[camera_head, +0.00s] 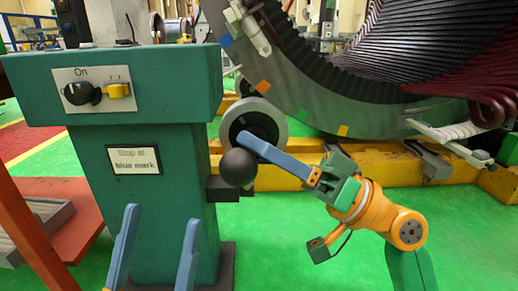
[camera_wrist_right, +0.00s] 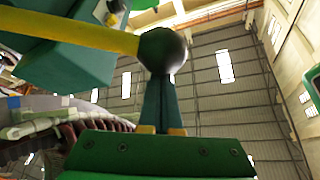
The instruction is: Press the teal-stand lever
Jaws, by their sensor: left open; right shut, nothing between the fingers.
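The teal stand (camera_head: 150,200) is at the left in the head view. Its lever ends in a black ball knob (camera_head: 238,168) at the stand's right side. The right wrist view shows the knob (camera_wrist_right: 163,50) on a yellow rod (camera_wrist_right: 75,30). My right gripper (camera_head: 245,139) is shut and empty. Its blue fingertips appear just above the knob in the head view and overlap it in the wrist view; I cannot tell whether they touch. My left gripper (camera_head: 162,213) is open and empty, low in front of the stand.
The stand carries an On switch (camera_head: 92,92) and a label, "Stop at blue mark" (camera_head: 135,160). A large stator ring (camera_head: 300,108) with coloured marks, including a blue one (camera_head: 225,40), rests near a roller (camera_head: 254,120) and yellow frame (camera_head: 400,168). An orange-red table (camera_head: 45,235) stands left.

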